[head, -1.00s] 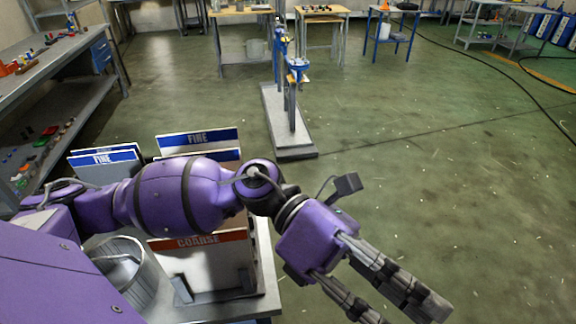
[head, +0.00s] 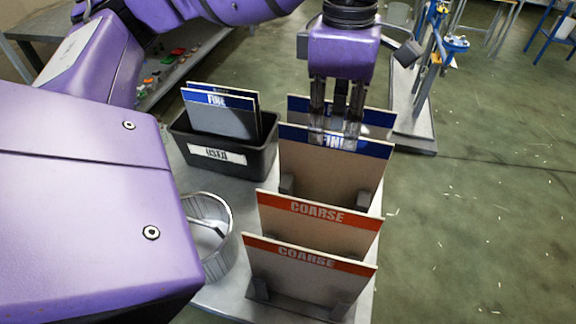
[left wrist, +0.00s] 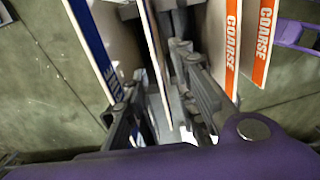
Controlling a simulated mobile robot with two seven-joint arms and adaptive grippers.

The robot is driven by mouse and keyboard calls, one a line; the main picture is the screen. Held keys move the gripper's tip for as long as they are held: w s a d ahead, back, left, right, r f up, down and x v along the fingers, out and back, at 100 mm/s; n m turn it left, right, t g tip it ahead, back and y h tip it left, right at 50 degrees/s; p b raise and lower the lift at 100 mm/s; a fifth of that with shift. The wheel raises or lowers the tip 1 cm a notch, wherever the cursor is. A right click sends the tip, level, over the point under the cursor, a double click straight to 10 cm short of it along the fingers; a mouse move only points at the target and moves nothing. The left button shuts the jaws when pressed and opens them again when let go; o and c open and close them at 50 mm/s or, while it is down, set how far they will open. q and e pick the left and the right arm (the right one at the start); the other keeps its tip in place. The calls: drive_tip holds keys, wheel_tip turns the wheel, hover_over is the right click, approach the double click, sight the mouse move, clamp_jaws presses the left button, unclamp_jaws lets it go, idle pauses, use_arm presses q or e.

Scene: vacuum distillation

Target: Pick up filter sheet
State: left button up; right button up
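Two filter sheets with blue FINE bands stand upright in a row, the front one (head: 325,180) and the rear one (head: 377,118). Two sheets with orange COARSE bands, one (head: 318,232) behind the other (head: 300,278), stand nearer. My left gripper (head: 337,122) points down at the top of the front FINE sheet. In the left wrist view, this sheet (left wrist: 158,75) is seen edge-on between the parted fingers of the left gripper (left wrist: 165,110), with gaps beside it. The rear FINE sheet (left wrist: 90,42) lies left of the fingers there. My right gripper is not in view.
A black bin (head: 216,157) labelled USED holds FINE sheets, left of the row. A round metal vessel (head: 218,235) stands in front of it. Dark holders (head: 340,312) support the sheets on the grey table (head: 225,302). Open floor lies to the right.

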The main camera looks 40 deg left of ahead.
sight(331, 158)
use_arm(q)
drive_tip(key=shift+s+a+f, duration=0.15)
drive_tip(key=shift+a+f, duration=0.05)
drive_tip(key=shift+f, duration=0.1)
drive_tip(key=f, duration=0.8)
drive_tip(key=shift+w+d+p, duration=0.2)
drive_tip(key=shift+w+p, duration=0.05)
drive_tip(key=shift+p, duration=0.05)
drive_tip(key=shift+r, duration=0.1)
clamp_jaws()
